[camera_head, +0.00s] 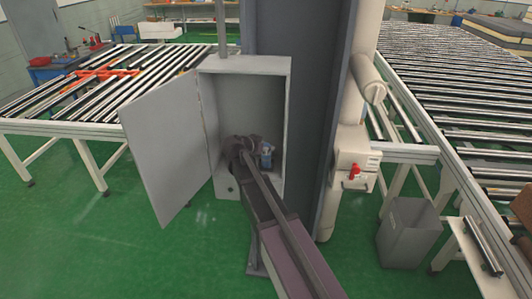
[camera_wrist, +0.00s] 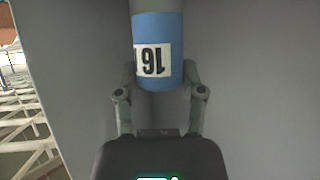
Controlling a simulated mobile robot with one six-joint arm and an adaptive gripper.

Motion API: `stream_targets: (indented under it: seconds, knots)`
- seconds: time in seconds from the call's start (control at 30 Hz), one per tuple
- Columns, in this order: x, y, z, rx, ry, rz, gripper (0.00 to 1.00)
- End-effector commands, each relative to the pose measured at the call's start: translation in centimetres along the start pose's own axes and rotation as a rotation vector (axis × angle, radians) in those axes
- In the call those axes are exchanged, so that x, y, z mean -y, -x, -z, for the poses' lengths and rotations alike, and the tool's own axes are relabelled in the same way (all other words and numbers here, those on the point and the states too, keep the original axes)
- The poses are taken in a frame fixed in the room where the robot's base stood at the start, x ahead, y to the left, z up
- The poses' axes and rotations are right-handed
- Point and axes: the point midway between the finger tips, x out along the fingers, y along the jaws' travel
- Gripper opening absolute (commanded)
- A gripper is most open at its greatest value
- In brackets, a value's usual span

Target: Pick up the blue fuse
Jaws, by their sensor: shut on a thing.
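The blue fuse (camera_head: 266,149) is inside the open grey cabinet (camera_head: 250,66), low in its interior. In the wrist view the blue fuse (camera_wrist: 158,30) is a blue cylinder with a grey upper end and a white label with an upside-down "16". My gripper (camera_wrist: 159,80) is shut on the fuse, with one finger on each side of its lower part. In the head view my gripper (camera_head: 258,152) reaches into the cabinet, and my arm hides part of the cabinet's lower front.
The cabinet door (camera_head: 165,150) stands swung open to the left. A dark column stands close on the cabinet's right. Roller conveyors (camera_head: 100,85) lie left and right. A grey bin (camera_head: 408,232) stands on the green floor at right. Open floor lies in front.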

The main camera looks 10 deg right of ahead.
Motion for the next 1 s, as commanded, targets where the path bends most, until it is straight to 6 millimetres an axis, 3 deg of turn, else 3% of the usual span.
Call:
stream_targets:
  seconds: [0.37, 0.7, 1.0]
  knots:
    - [0.0, 0.5, 1.0, 0.0, 0.0, 0.0, 0.0]
    - [0.0, 1.9, 3.5, 0.0, 0.0, -0.001, 0.0]
    - [-5.6, 6.2, 1.5, 0.0, 0.001, 0.0, 0.0]
